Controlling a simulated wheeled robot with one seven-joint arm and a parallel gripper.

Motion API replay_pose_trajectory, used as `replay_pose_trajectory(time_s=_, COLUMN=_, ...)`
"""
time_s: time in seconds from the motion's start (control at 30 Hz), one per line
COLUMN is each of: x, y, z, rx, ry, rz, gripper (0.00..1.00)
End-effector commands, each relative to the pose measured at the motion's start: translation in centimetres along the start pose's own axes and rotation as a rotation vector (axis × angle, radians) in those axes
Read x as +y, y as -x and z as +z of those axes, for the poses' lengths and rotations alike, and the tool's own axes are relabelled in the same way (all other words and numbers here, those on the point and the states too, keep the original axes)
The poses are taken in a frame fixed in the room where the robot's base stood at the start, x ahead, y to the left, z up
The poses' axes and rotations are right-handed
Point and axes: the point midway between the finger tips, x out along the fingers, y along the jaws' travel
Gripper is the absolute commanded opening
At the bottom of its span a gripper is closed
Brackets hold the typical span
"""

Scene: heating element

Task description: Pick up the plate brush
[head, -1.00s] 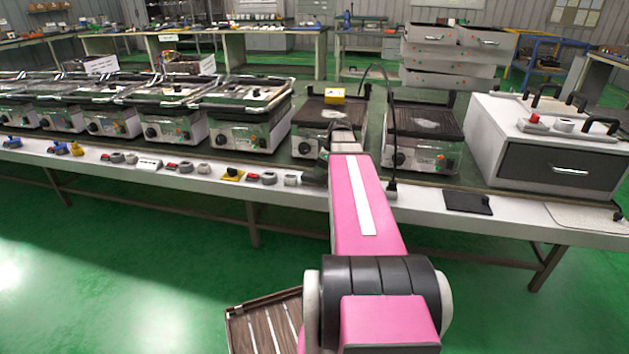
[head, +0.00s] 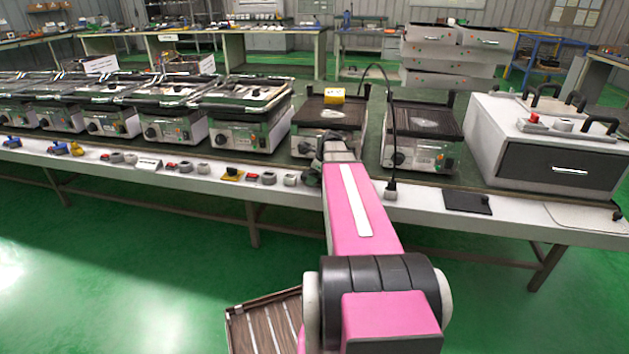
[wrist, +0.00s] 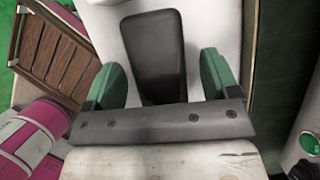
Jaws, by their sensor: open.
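In the wrist view a long black object with a rounded end, which looks like the plate brush (wrist: 154,45), lies over the white table edge. My gripper (wrist: 160,72) is open, with one green finger on each side of it. There are gaps between both fingers and the black object, and its near end is hidden behind the dark gripper bar. In the head view my gripper (head: 312,176) is at the table's front edge, partly hidden by my pink arm. The brush cannot be made out there.
The long table (head: 240,181) carries a row of grills. An open grill (head: 328,117) with a yellow box (head: 334,96) stands behind my gripper. A cable plug (head: 391,190) is right of my arm. Switches (head: 268,178) line the edge to the left.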

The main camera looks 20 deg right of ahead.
Motion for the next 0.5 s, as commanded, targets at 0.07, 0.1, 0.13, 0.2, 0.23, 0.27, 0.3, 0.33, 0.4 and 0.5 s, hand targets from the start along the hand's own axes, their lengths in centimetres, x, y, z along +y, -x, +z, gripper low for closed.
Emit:
replay_pose_trajectory(time_s=0.07, x=-0.01, y=-0.10, z=-0.04, rx=0.000, ry=0.000, rz=0.000, gripper=0.81)
replay_pose_trajectory(time_s=0.1, x=-0.01, y=-0.15, z=-0.07, rx=0.000, ry=0.000, rz=0.000, gripper=0.81)
replay_pose_trajectory(time_s=0.13, x=0.00, y=-0.19, z=-0.08, rx=0.000, ry=0.000, rz=0.000, gripper=0.81)
replay_pose_trajectory(time_s=0.2, x=0.00, y=-0.27, z=-0.12, rx=0.000, ry=0.000, rz=0.000, gripper=0.81)
replay_pose_trajectory(time_s=0.23, x=-0.01, y=-0.31, z=-0.13, rx=0.000, ry=0.000, rz=0.000, gripper=0.81)
replay_pose_trajectory(time_s=0.27, x=-0.01, y=-0.33, z=-0.14, rx=0.000, ry=0.000, rz=0.000, gripper=0.81)
replay_pose_trajectory(time_s=0.3, x=0.00, y=-0.36, z=-0.16, rx=0.000, ry=0.000, rz=0.000, gripper=0.81)
replay_pose_trajectory(time_s=0.33, x=-0.01, y=-0.38, z=-0.17, rx=0.000, ry=0.000, rz=0.000, gripper=0.81)
replay_pose_trajectory(time_s=0.4, x=-0.01, y=-0.39, z=-0.17, rx=0.000, ry=0.000, rz=0.000, gripper=0.81)
replay_pose_trajectory(time_s=0.5, x=-0.01, y=-0.38, z=-0.17, rx=0.000, ry=0.000, rz=0.000, gripper=0.81)
